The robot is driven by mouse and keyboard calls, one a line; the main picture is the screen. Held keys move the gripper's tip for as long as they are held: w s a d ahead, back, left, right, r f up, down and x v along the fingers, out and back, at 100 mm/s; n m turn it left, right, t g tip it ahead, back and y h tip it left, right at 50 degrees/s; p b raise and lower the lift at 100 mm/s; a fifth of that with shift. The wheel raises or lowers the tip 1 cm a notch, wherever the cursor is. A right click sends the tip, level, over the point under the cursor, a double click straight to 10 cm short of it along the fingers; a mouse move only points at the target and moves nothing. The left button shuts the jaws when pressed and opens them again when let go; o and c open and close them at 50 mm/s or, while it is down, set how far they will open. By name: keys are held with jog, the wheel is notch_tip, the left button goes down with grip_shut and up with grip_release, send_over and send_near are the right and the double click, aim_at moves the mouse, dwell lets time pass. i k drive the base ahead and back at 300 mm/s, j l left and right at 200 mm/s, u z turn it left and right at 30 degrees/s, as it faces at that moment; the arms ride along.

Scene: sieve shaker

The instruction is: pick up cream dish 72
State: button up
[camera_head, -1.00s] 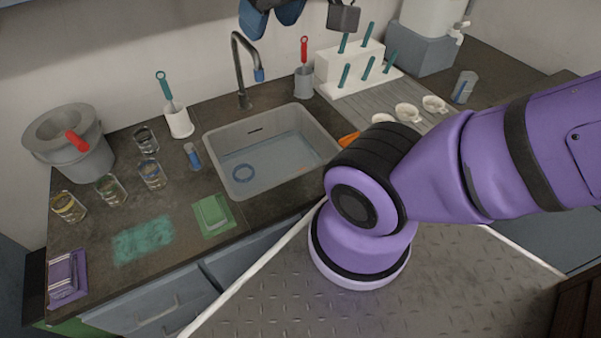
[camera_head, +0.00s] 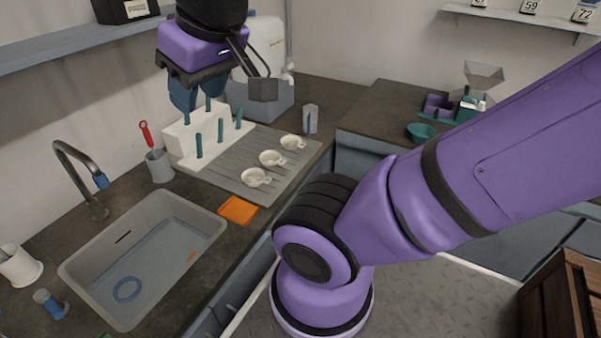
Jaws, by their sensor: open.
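Three small cream dishes with handles stand in a row on the grey ribbed draining board (camera_head: 232,178): a near one (camera_head: 256,177), a middle one (camera_head: 272,159) and a far one (camera_head: 293,142). No number is legible on them, so I cannot tell which is 72. My gripper (camera_head: 198,92) hangs at the upper left with its blue fingers pointing down, in front of the white peg rack as seen here. It is open, with nothing visible between the fingers. It is apart from the dishes, up and left of them in the picture.
A white rack (camera_head: 181,144) with teal pegs stands behind the dishes. A sink (camera_head: 76,270) with a tap (camera_head: 75,165) is at left. An orange cloth (camera_head: 238,210) lies by the sink's right corner. A clear cup (camera_head: 310,119) stands beyond the dishes. Number cards (camera_head: 583,14) sit on a shelf.

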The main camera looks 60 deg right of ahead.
aim_at(254, 178)
jog(key=k+z, duration=0.1)
jog(key=z, duration=0.4)
jog(key=k+z, duration=0.1)
jog(key=z, duration=0.35)
jog(key=i+l+u, duration=0.1)
jog(key=l+u, duration=0.85)
